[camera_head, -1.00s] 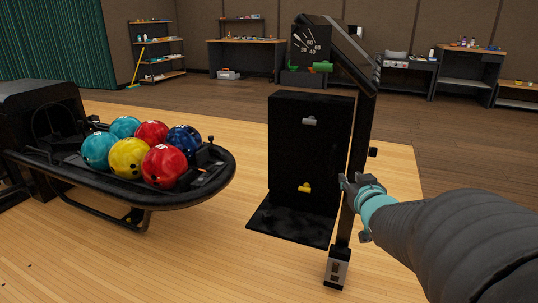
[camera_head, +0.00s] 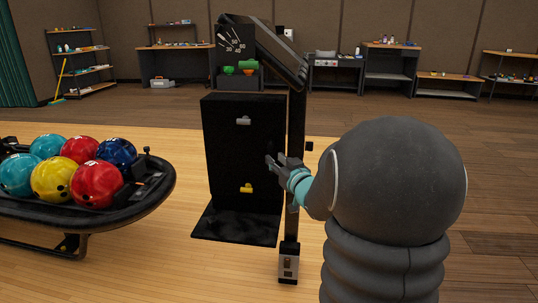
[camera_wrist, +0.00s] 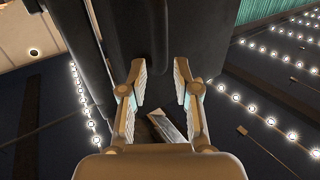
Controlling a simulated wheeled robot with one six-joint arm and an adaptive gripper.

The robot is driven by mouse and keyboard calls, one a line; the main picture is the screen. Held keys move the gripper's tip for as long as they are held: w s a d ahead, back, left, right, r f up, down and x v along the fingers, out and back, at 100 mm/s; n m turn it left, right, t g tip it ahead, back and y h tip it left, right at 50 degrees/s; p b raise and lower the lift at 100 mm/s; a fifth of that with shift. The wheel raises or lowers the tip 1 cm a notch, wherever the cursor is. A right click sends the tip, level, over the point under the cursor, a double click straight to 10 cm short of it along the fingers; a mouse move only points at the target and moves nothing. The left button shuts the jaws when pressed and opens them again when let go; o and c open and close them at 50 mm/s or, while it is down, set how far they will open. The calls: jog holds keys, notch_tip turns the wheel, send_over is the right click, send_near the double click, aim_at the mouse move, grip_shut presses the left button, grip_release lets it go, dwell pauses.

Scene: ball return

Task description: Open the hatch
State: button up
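A tall black box (camera_head: 225,150) stands on a black base plate. Its flat front appears to be the hatch. It carries a silver-grey latch (camera_head: 243,121) near the top and a yellow latch (camera_head: 246,188) near the bottom. My gripper (camera_head: 270,163) is at the right part of this front, between the latches' heights. In the wrist view my gripper (camera_wrist: 158,88) is open, its two fingers apart on either side of a dark surface. A grey bar-like piece (camera_wrist: 168,128) shows low between the fingers. Whether the fingers touch the front cannot be told.
A black post (camera_head: 296,150) stands right of the box, close to my arm. A dial (camera_head: 232,39) and small green and orange items sit above. The ball rack (camera_head: 140,200) with several coloured balls is at left. Shelves and benches line the back wall.

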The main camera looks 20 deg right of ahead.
aim_at(271, 155)
jog(key=shift+w, duration=2.5)
grip_shut()
